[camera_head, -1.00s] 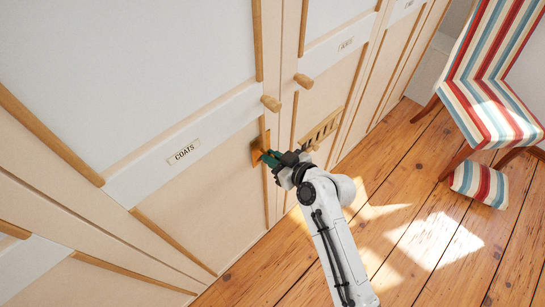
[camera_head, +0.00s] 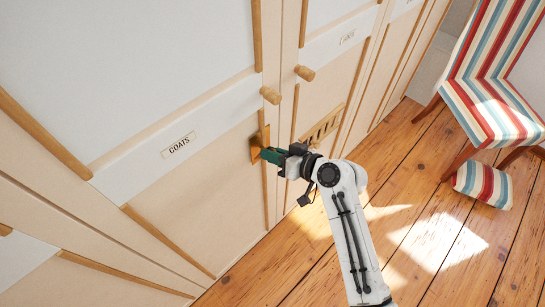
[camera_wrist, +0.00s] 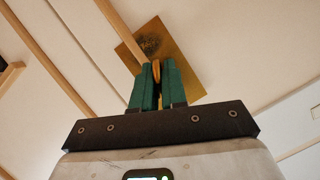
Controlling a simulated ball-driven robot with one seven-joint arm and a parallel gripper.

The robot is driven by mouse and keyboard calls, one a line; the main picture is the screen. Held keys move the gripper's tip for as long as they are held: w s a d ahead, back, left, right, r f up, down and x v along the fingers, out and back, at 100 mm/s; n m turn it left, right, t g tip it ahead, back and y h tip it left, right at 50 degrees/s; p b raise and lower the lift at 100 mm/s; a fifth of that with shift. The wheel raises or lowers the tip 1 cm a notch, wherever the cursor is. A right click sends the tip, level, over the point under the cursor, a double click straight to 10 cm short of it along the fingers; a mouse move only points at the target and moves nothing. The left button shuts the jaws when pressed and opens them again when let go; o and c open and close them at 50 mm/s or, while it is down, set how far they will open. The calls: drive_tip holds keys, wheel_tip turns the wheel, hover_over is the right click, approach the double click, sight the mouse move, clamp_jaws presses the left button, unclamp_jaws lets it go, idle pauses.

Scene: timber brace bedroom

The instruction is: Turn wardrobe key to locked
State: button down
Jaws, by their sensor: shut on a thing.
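The wardrobe (camera_head: 205,180) fills the left of the head view, with a "COATS" label (camera_head: 179,146) on one door. A brass lock plate (camera_head: 254,152) sits on that door, close to its wooden edge strip. In the wrist view the plate (camera_wrist: 183,65) shows larger, with a dark patch around the keyhole area. My gripper (camera_head: 263,154) is at the plate, its green fingers shut on the key (camera_wrist: 156,72). Only a thin brownish edge of the key shows between the fingers. The fingers hide the rest, so I cannot tell its exact angle or the lock's state.
Wooden knobs (camera_head: 270,95) stick out from the doors above the plate. A slotted wooden rail (camera_head: 322,128) is on the door to the right. A striped chair (camera_head: 490,110) and a striped footstool (camera_head: 482,185) stand at right. The plank floor (camera_head: 400,240) between is clear.

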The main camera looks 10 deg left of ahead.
drive_tip(key=m+y+b, duration=0.1)
drive_tip(key=m, duration=0.1)
drive_tip(key=m+g+y+b, duration=0.1)
drive_tip(key=m+b, duration=0.1)
drive_tip(key=shift+w+d+f+m+g, duration=0.1)
drive_tip(key=shift+f+m+g, duration=0.1)
drive_tip(key=shift+m+g, duration=0.1)
drive_tip(key=m+y+b, duration=0.2)
drive_tip(key=m+y, duration=0.1)
drive_tip(key=m, duration=0.2)
drive_tip(key=shift+b, duration=0.3)
drive_tip(key=shift+m, duration=0.4)
drive_tip(key=c, duration=1.3)
unclamp_jaws()
drive_tip(key=shift+o, duration=0.2)
drive_tip(key=b+v, duration=0.1)
drive_tip(key=v, duration=1)
